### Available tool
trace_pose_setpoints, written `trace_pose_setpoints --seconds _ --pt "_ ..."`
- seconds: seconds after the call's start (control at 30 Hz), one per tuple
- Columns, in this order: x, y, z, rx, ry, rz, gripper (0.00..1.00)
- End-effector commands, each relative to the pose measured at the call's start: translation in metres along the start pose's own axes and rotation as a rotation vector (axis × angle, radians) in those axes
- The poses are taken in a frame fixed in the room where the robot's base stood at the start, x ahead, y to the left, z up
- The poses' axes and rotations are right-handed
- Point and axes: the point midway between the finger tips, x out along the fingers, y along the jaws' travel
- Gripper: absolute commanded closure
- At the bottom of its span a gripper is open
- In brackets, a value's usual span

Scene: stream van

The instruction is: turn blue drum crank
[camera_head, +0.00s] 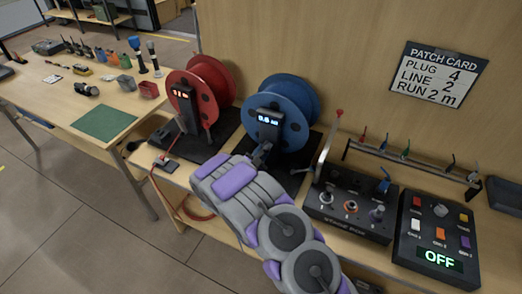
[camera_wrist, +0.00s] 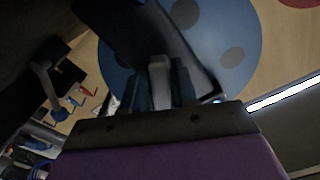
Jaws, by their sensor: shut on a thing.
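The blue drum (camera_head: 290,108) stands on a dark base on the bench, with a small lit display (camera_head: 269,120) on its front that appears to read 0.6. My gripper (camera_head: 262,152) reaches up to the lower front of this drum, below the display. In the wrist view my gripper (camera_wrist: 160,85) is shut on a grey crank handle (camera_wrist: 158,66), one finger on each side. The blue drum (camera_wrist: 215,50) fills the background there, behind a dark upright. In the head view the crank is mostly hidden by my gripper and arm.
A red drum (camera_head: 212,88) with its own display stands just left. A lever (camera_head: 328,145) and control box (camera_head: 350,207) stand to the right, beside a button box (camera_head: 438,235) reading OFF. The patch card (camera_head: 438,75) reads plug 4, line 2, run 2 m. A tool table (camera_head: 60,105) is at left.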

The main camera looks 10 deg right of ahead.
Motion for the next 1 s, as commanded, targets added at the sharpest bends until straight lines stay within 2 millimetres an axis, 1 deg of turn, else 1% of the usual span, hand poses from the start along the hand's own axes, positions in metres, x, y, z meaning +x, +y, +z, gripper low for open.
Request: trace_pose_setpoints --seconds 0.27,0.6,1.0 --pt "-0.0002 0.0004 -0.0009 -0.077 -0.002 0.002 1.00" --pt "-0.0008 0.0009 -0.0007 -0.290 -0.004 0.001 1.00" --pt "-0.0002 -0.0002 -0.0019 -0.482 0.000 -0.001 1.00"
